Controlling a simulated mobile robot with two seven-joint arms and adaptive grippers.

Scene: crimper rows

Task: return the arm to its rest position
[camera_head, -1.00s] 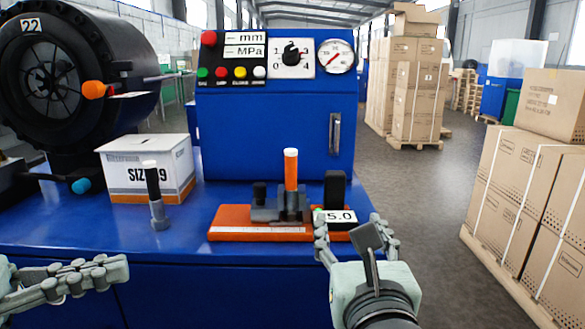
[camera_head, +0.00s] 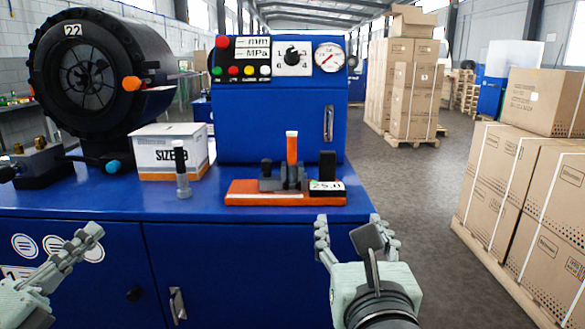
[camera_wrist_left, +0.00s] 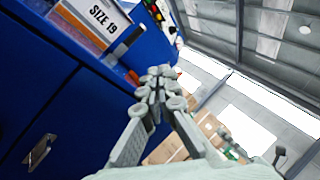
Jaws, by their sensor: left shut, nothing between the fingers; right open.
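My left gripper (camera_head: 92,240) is at the lower left of the head view, in front of the blue cabinet and below its top edge. In the left wrist view its fingers (camera_wrist_left: 160,82) meet at the tips with nothing between them. My right gripper (camera_head: 350,228) is at the lower middle right, pointing up, with its fingers apart and empty. It is in front of the bench's right corner, apart from the orange-based device (camera_head: 240,199) with an upright orange-and-white rod.
The blue bench top (camera_head: 110,197) holds a white SIZE 19 box (camera_head: 165,155), a grey-and-black pin (camera_head: 182,172) and a black crimper head (camera_head: 90,75). A blue control panel (camera_head: 275,110) stands behind. Stacked cartons (camera_head: 520,170) stand right; the floor between is clear.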

